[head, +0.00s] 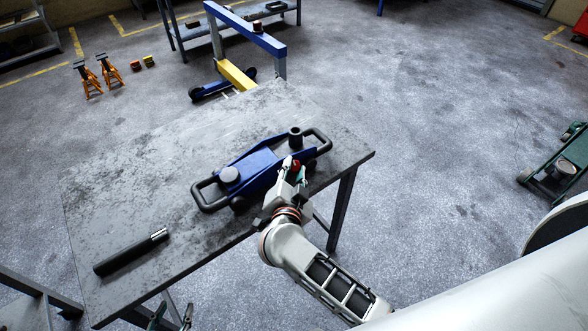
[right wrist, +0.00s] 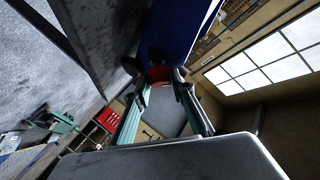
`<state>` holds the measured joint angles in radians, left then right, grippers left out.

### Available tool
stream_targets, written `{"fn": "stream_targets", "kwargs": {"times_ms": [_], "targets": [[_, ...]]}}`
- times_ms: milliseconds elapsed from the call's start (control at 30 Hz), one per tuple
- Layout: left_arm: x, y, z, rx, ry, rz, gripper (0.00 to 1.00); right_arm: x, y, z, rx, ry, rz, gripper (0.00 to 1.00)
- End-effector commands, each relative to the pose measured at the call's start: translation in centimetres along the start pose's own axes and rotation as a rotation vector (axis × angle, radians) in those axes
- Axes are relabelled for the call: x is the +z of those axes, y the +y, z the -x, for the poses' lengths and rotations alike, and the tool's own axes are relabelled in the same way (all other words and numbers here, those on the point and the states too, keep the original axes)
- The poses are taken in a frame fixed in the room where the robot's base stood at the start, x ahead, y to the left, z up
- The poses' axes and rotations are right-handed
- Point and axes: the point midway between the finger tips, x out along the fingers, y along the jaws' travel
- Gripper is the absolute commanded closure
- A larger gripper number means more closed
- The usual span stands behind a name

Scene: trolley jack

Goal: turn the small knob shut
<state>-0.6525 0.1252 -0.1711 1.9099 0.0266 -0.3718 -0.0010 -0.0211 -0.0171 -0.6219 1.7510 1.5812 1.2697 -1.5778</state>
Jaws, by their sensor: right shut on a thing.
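My right gripper (head: 293,168) is at the jack's near right side. It is shut on the small red knob (head: 296,165). In the right wrist view the red knob (right wrist: 158,74) sits between the fingertips of my right gripper (right wrist: 160,80), below the jack's blue body (right wrist: 185,30). The fingers partly hide the knob, and its turn cannot be told. My left gripper (head: 172,316) shows at the bottom edge, fingers apart and empty, beyond the table's near edge.
A black bar with a metal end (head: 132,252) lies on the front left of the table (head: 110,190). Orange jack stands (head: 100,75) and a blue hoist (head: 245,35) stand behind. A green trolley (head: 560,165) is at the right. The left tabletop is mostly clear.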

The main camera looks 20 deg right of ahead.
Motion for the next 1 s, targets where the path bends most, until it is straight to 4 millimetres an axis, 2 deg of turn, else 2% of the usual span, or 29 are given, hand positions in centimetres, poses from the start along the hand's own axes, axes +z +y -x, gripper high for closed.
{"fn": "stream_targets", "kwargs": {"times_ms": [267, 300, 333, 633, 733, 1000], "targets": [[-0.15, 0.34, -0.06, -0.001, 0.001, 0.013, 0.6, -0.08, 0.04, -0.06, 0.001, 0.001, -0.002, 0.98], [-0.16, 0.37, -0.07, -0.001, 0.001, 0.014, 0.6, -0.08, 0.03, -0.05, 0.001, 0.002, -0.002, 0.66], [-0.17, 0.37, -0.07, -0.001, 0.001, 0.014, 0.6, -0.07, 0.03, -0.05, 0.001, 0.001, -0.002, 0.6], [-0.1, 0.33, -0.05, 0.0, 0.001, 0.011, 0.6, -0.04, -0.02, -0.03, -0.001, 0.001, -0.001, 0.6], [0.48, 0.14, 0.15, 0.002, -0.008, 0.001, 0.6, -0.02, -0.03, -0.02, -0.001, 0.0, -0.001, 0.6], [0.18, 0.2, 0.07, 0.001, -0.003, 0.004, 0.6, -0.05, 0.13, -0.07, -0.026, 0.001, 0.027, 0.6]]}}
